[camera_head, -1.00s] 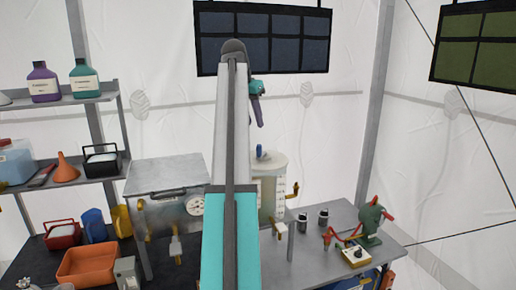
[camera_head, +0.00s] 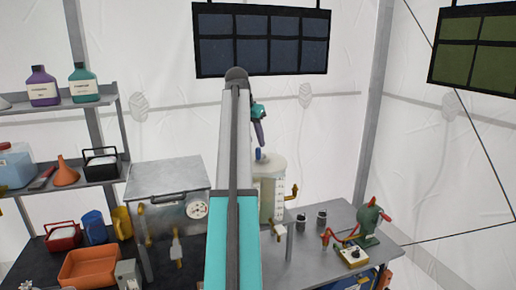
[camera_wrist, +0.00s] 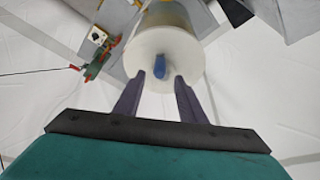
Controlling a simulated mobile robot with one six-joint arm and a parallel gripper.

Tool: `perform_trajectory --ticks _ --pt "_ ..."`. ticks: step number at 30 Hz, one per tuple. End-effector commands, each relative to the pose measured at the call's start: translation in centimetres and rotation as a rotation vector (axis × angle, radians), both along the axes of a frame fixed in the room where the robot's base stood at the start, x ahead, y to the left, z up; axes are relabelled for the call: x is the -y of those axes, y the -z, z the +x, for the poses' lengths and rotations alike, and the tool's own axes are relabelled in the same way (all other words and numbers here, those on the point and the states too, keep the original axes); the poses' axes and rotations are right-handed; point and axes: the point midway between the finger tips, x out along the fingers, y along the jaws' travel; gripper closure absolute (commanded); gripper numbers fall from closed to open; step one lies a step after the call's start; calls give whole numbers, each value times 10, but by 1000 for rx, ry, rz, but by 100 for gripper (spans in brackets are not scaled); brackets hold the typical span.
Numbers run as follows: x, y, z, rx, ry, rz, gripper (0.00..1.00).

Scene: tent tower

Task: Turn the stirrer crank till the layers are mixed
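The stirrer vessel (camera_head: 278,184) is a pale translucent cylinder with a scale strip, standing on the grey bench right of my arm. A blue crank knob (camera_head: 259,154) stands up from its lid. In the wrist view the round white lid (camera_wrist: 175,50) faces me, and the blue knob (camera_wrist: 159,66) shows between the tips of my two dark fingers. My gripper (camera_wrist: 157,85) is open, its fingers apart, with no visible contact with the knob. In the head view my gripper (camera_head: 260,135) is above the lid, partly hidden by my arm. The layers inside cannot be made out.
A metal box with a gauge (camera_head: 168,190) stands left of my arm. Two small dark canisters (camera_head: 311,220) and a green hand-cranked device (camera_head: 370,222) are on the bench to the right. Shelves (camera_head: 75,174) with bottles stand at far left.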

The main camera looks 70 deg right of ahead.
Motion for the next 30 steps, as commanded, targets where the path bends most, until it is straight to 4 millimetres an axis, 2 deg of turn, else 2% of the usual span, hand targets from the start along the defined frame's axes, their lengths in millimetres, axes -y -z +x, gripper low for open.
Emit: perform_trajectory --ticks 15,21,30 --pt "20 51 -5 0 -1 1 63" --pt "23 59 -5 0 -1 1 63" --pt "23 60 -5 -1 -2 0 63"
